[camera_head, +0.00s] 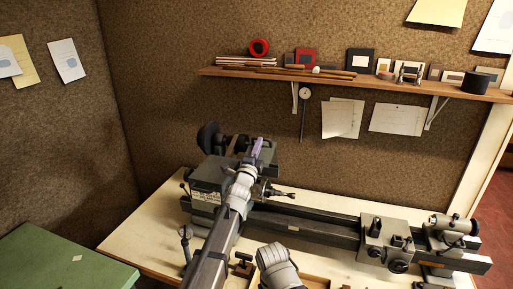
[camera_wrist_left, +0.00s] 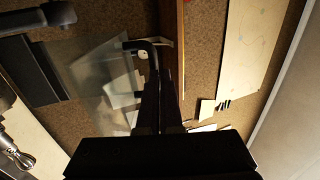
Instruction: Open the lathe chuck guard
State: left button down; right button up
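The chuck guard (camera_wrist_left: 108,75) is a clear, see-through panel at the left of the left wrist view. Its dark bar handle (camera_wrist_left: 147,50) stands out from its right side. My left gripper (camera_wrist_left: 161,80) has its two fingers close together over this handle and appears shut on it; the fingers hide part of the bar. In the head view my left gripper (camera_head: 257,148) is over the headstock (camera_head: 208,184) of the lathe, and my arm hides the chuck area. I cannot make out the guard there or tell how far it is swung. My right gripper is out of view.
The lathe bed (camera_head: 318,226) runs right to the carriage (camera_head: 385,240) and tailstock (camera_head: 450,228) on a pale bench (camera_head: 140,228). A wall shelf (camera_head: 350,80) with small items hangs behind. A green tabletop (camera_head: 60,262) is at front left. Part of my other arm shows at bottom centre.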

pick_arm(q)
jog(key=shift+r, duration=0.1)
dwell(0.3)
jog(key=s+a+f+b, duration=0.1)
jog(key=s+a, duration=0.3)
jog(key=s, duration=0.9)
jog(key=s+a+f+n+g+y+b, duration=0.15)
jog(key=s+f+n+g+y, duration=0.3)
jog(key=f, duration=0.75)
jog(key=s+a+f+n+g+y+b, duration=0.1)
jog(key=s+f+n+g+y+b, duration=0.15)
jog(key=f+n+g, duration=0.65)
jog(key=s+f+n+g+b, duration=0.1)
jog(key=s+f+g, duration=0.1)
jog(key=s+f, duration=0.3)
jog(key=s+f+n+g+b, duration=0.1)
jog(key=s+f, duration=0.4)
jog(key=s, duration=0.6)
jog(key=s+f+n+g+y+b, duration=0.1)
jog(key=s+f+g, duration=0.3)
jog(key=s, duration=0.4)
jog(key=shift+a+f+n+b, duration=0.25)
jog(key=shift+f+n+b, duration=0.1)
jog(key=shift+f+n, duration=0.35)
jog(key=shift+g, duration=0.25)
